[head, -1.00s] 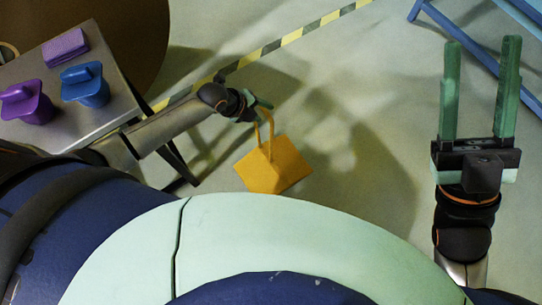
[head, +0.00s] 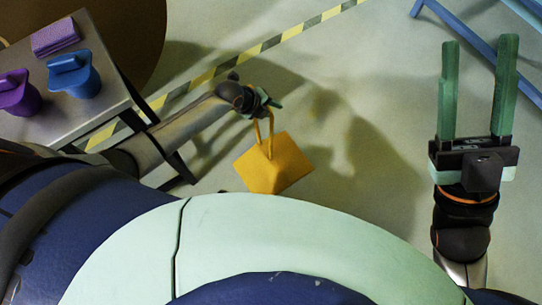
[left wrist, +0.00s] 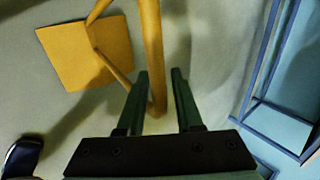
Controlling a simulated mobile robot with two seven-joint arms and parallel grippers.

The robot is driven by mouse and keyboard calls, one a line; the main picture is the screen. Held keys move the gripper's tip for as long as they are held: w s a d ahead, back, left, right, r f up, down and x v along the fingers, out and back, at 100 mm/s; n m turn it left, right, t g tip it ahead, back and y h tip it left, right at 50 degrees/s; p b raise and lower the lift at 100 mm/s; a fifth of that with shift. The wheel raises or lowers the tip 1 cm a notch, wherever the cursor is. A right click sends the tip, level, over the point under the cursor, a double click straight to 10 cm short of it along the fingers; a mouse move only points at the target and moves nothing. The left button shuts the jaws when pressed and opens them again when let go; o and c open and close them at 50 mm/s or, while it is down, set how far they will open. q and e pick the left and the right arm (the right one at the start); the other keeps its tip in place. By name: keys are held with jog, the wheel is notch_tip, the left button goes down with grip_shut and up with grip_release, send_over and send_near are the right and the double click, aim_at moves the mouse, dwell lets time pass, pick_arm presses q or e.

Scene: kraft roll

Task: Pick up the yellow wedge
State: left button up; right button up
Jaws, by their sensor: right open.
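The yellow wedge (head: 275,165) is an orange-yellow block with a tall loop handle. It hangs below my left gripper (head: 262,104), over the floor and clear of the table. In the left wrist view the wedge body (left wrist: 88,52) is at the upper left, and one bar of its handle passes between the fingers of my left gripper (left wrist: 160,85). That gripper is closed around the handle; the fingers partly hide the contact. My right gripper (head: 478,90) is open and empty at the right, far from the wedge.
A grey table (head: 110,105) at the upper left bears a blue handled object (head: 78,80), a purple one (head: 18,95) and a ribbed purple block (head: 55,37). A blue frame (head: 470,40) stands at the upper right. Striped floor tape (head: 270,45) crosses the open floor.

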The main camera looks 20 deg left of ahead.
pick_arm(q)
grip_shut()
dwell(1.0)
jog(key=shift+w+r, duration=0.1)
jog(key=shift+r, duration=0.15)
